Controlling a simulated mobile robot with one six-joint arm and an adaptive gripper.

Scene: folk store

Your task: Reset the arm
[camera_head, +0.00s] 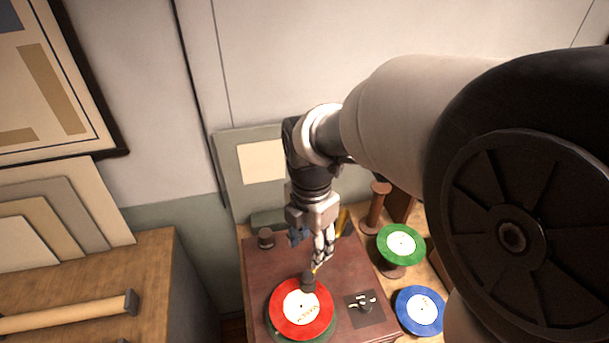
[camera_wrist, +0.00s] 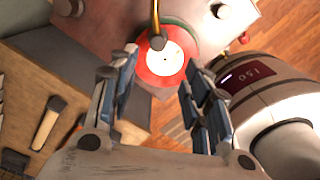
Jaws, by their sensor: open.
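My gripper (camera_head: 319,258) hangs from my arm above the brown record player (camera_head: 262,280). In the wrist view its two fingers (camera_wrist: 161,64) are spread apart, with nothing held between them. Below and beyond the fingers lies a red record (camera_head: 287,318) with a white label on the turntable. It also shows in the wrist view (camera_wrist: 153,68). The tonearm's dark head (camera_head: 309,282) is over the record's edge, close beneath the fingertips in the head view. I cannot tell the exact gap between them.
A green record (camera_head: 388,237) sits on a stand at right, with a blue record (camera_head: 405,300) nearer. A wooden spindle (camera_head: 376,207) stands behind. A wooden cabinet (camera_head: 160,270) is at left. In the wrist view, a barrel-like object (camera_wrist: 280,90) is at right.

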